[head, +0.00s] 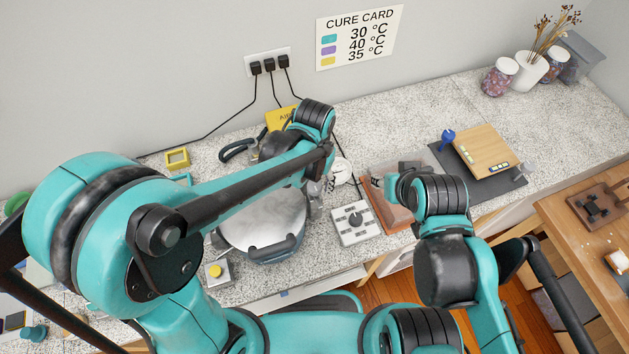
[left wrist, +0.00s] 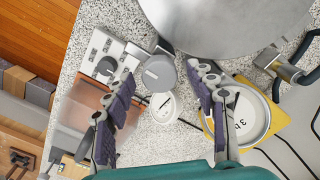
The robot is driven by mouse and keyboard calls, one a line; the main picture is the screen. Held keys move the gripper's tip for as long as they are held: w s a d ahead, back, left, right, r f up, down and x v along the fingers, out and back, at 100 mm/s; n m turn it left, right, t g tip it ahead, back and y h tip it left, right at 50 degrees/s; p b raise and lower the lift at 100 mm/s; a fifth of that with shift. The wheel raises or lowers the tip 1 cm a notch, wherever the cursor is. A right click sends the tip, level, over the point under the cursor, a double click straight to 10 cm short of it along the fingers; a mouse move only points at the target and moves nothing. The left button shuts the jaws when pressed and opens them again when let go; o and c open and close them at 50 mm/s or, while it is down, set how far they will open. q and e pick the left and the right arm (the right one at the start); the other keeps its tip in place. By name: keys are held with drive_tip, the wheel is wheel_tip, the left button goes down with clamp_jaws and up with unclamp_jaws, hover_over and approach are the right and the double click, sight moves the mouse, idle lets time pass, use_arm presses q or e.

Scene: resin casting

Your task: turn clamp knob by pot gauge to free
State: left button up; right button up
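The pressure pot (head: 262,225) stands on the speckled counter, with its broad grey lid (left wrist: 225,18) at the top of the left wrist view. A round grey clamp knob (left wrist: 158,72) sits at the lid's edge. A small white dial (left wrist: 162,107) shows just below the knob; a white dial also shows beside the pot in the head view (head: 341,170). My left gripper (left wrist: 160,72) is open, its dark fingers on either side of the knob. A gap shows on both sides, so contact is not visible. My right gripper's fingers are hidden behind its arm.
A larger dial (left wrist: 243,118) lies by a yellow plate at the right. A control box (head: 355,222) stands right of the pot. Black cables run to the wall.

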sight(314, 185)
use_arm(q)
wheel_tip(314, 185, up, 12)
idle(0.6)
idle(0.5)
